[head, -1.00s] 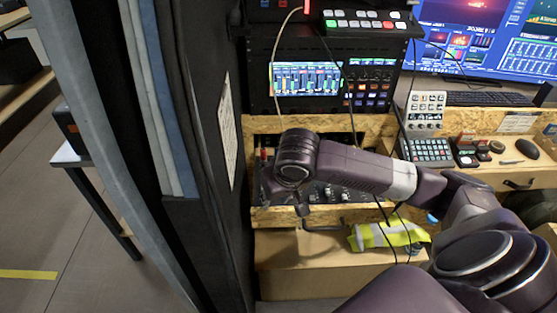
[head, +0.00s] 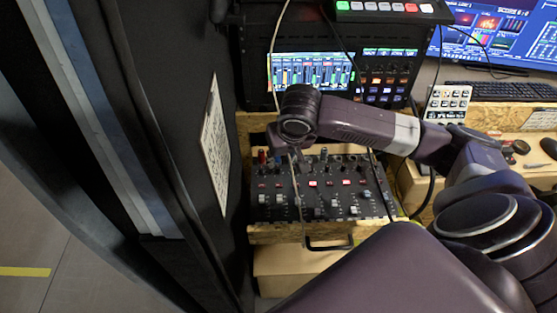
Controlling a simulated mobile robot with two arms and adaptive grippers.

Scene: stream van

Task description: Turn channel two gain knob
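A black audio mixer (head: 322,203) sits in a wooden drawer below the rack screen. Knobs stand along its far edge, with lit buttons and white or grey faders nearer. My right arm reaches in from the right, and its dark wrist is above the mixer's far left part. My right gripper (head: 288,148) points down there, over the knob rows. It hides some knobs, likely including the channel two gain knob, which I cannot single out. Its fingertips are too dark and small to tell open from shut, or whether they touch a knob. My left gripper is out of view.
The wooden drawer front (head: 275,234) has a dark handle (head: 330,246). A lit mixing screen (head: 310,72) stands behind. A black wall panel with a paper sheet (head: 215,145) closes off the left. Thin cables hang across the mixer. A keyboard (head: 500,90) lies at the right.

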